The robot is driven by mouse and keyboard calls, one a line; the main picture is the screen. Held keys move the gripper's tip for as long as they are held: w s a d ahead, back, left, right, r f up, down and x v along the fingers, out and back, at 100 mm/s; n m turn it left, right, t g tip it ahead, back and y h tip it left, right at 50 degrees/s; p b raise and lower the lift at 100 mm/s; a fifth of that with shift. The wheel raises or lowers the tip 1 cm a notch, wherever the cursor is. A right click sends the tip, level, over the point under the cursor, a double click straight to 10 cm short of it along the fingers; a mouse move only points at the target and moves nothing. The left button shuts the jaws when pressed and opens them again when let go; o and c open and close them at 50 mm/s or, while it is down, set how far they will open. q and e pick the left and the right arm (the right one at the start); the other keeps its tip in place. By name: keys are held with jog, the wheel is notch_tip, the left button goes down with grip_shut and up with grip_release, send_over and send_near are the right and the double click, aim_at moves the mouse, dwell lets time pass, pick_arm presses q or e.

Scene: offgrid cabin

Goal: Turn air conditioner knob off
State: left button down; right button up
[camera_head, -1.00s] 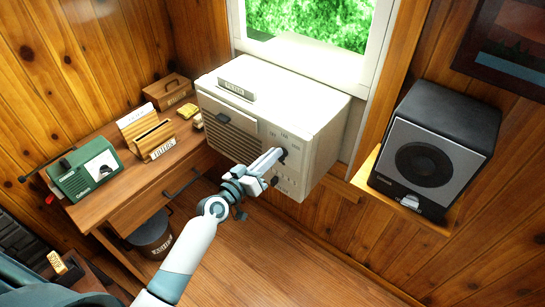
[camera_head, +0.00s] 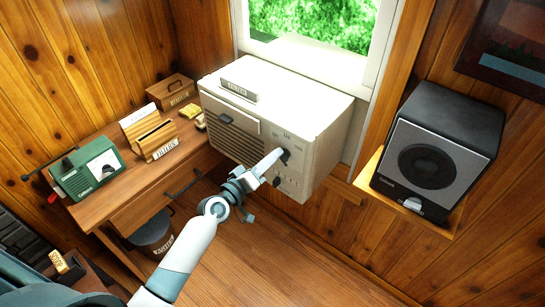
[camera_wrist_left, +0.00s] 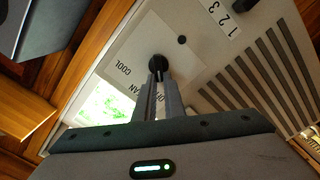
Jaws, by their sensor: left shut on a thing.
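The air conditioner (camera_head: 313,117) is a cream box below the window, with a control panel at the right of its front. My left gripper (camera_head: 281,154) reaches the panel, its fingers shut on the dark upper knob (camera_head: 286,156). In the left wrist view the fingers (camera_wrist_left: 157,82) close on the round black knob (camera_wrist_left: 156,63). Labels COOL, FAN and a partly hidden OFF surround it. The fingers hide part of the knob, and its pointer direction cannot be told. A second dark knob (camera_head: 277,181) sits lower on the panel. My right gripper is not in view.
A wooden desk (camera_head: 110,206) at the left holds a green radio (camera_head: 87,172), a file holder (camera_head: 156,139) and a wooden box (camera_head: 171,90). A black speaker (camera_head: 437,150) stands on a shelf at the right. A bucket (camera_head: 152,236) sits under the desk. The floor in front is open.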

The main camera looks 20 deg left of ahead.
pick_arm(q)
jog(key=c, duration=1.8)
grip_release()
jog(key=shift+c, duration=0.2)
jog(key=b+v, duration=0.5)
jog(key=v, duration=1.2)
jog(key=shift+s, duration=0.2)
jog(key=shift+a, duration=0.15)
